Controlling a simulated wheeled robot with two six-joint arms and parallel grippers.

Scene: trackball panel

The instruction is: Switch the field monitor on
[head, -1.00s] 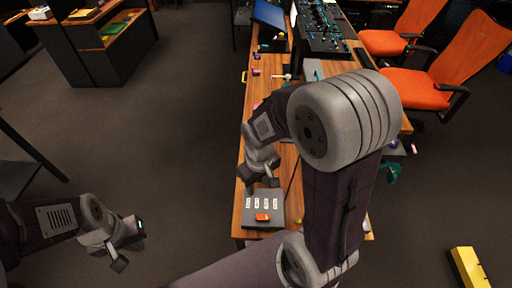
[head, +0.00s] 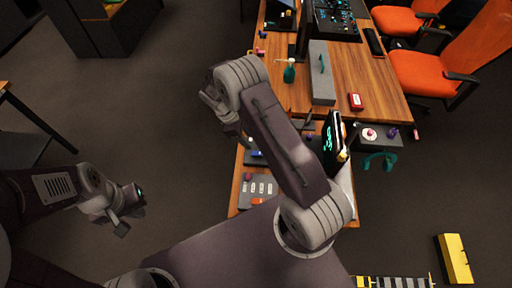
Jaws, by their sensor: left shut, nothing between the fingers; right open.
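A dark upright screen with glowing teal marks (head: 333,143) stands right of my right arm; I cannot tell if this is the field monitor. A grey panel (head: 243,202) with several white labels lies at the desk's near left edge. An orange part (head: 257,201) and a dark red ball-like knob (head: 248,177) show on it. My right gripper (head: 243,143) is open above the desk's left edge, beyond the panel and apart from it. Its fingertips are partly hidden by my arm. My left gripper (head: 126,221) is shut and empty over the floor, left of the desk.
The wooden desk (head: 385,88) holds a grey case with a teal handle (head: 321,75), a green bottle (head: 289,73), a red box (head: 355,101) and a mixing console (head: 336,18). Orange chairs (head: 437,75) stand at right. A yellow block (head: 456,258) lies on the floor.

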